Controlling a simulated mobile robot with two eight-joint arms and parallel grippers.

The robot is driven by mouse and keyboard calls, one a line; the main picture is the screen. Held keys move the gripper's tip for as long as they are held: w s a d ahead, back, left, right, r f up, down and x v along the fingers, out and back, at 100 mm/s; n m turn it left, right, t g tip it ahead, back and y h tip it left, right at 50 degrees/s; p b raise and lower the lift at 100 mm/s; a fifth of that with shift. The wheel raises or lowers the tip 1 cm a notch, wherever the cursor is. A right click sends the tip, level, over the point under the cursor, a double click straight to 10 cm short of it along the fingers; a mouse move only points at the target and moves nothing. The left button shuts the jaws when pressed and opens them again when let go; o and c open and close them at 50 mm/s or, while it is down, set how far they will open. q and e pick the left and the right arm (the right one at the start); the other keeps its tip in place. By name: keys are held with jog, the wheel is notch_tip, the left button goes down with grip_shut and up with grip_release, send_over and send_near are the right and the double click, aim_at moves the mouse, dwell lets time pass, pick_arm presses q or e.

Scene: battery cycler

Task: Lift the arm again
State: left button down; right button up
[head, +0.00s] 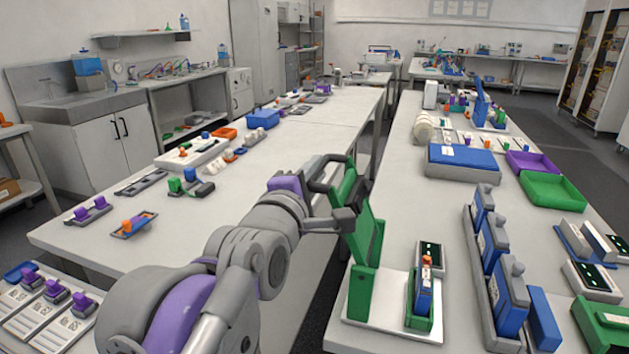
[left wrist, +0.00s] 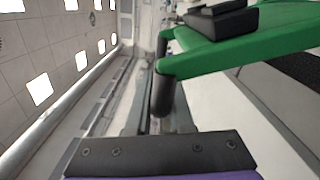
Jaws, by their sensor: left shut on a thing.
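The battery cycler's green arm (head: 366,250) stands raised, nearly upright, on a white base (head: 383,318) at the front of the right-hand bench. The exact contact is partly hidden. My right gripper is not in view.
A dark display panel (head: 430,256) stands behind the battery. Tall blue batteries (head: 508,290) in a grey rack stand to the right. A blue box (head: 463,162) and a green tray (head: 552,190) lie farther back. An aisle separates the two benches.

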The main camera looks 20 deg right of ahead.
pick_arm(q)
jog(key=shift+w+a+f+n+b, duration=0.1)
jog(key=shift+a+f+n+b, duration=0.1)
jog(key=shift+n+b, duration=0.1)
jog(key=c, duration=0.8)
grip_release()
jog(key=v, duration=1)
jog(key=shift+s+a, duration=0.3)
